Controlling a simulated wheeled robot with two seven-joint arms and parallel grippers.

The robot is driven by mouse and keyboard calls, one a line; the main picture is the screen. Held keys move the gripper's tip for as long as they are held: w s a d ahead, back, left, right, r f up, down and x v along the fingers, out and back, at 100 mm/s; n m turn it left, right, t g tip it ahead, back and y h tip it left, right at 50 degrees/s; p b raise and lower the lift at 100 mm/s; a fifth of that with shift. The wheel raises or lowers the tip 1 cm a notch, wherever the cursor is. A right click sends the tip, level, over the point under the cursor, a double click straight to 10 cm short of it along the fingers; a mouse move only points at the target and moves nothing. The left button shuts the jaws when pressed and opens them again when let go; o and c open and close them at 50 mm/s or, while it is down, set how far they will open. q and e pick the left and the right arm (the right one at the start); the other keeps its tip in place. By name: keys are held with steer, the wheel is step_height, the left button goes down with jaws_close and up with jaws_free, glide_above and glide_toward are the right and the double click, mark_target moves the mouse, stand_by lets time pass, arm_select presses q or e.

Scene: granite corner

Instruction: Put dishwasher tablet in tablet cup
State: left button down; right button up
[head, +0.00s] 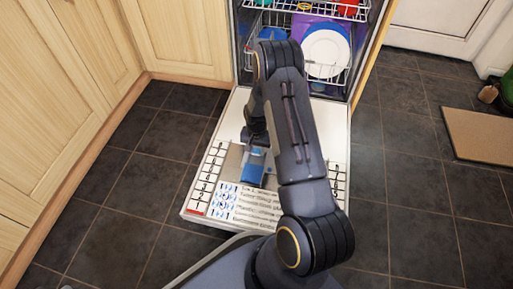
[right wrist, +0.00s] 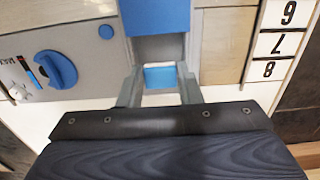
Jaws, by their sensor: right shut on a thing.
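My right gripper (right wrist: 160,82) is shut on a small blue and white dishwasher tablet (right wrist: 160,77), seen between its two grey fingers. It is low over the dispenser on the open dishwasher door. A grey recess, the tablet cup (right wrist: 158,48), lies at the fingertips, beside a blue sliding lid (right wrist: 158,14). I cannot tell whether the tablet touches the cup floor. In the head view the lid (head: 252,176) shows on the door, and my arm hides much of the gripper and dispenser. My left gripper is in neither view.
The open dishwasher door (head: 226,120) lies flat, with numbered markings along its sides. A round blue cap (right wrist: 57,70) sits beside the cup. The rack behind holds a white plate (head: 326,53). Wooden cabinets (head: 50,90) stand left; a mat (head: 485,137) lies right on dark tiles.

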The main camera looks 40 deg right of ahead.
mark_target(256, 154)
steer(key=shift+f, duration=2.35)
steer(key=o, duration=1)
steer(key=c, duration=0.5)
steer(key=shift+r+p, duration=3.1)
steer(key=shift+r, duration=1.4)
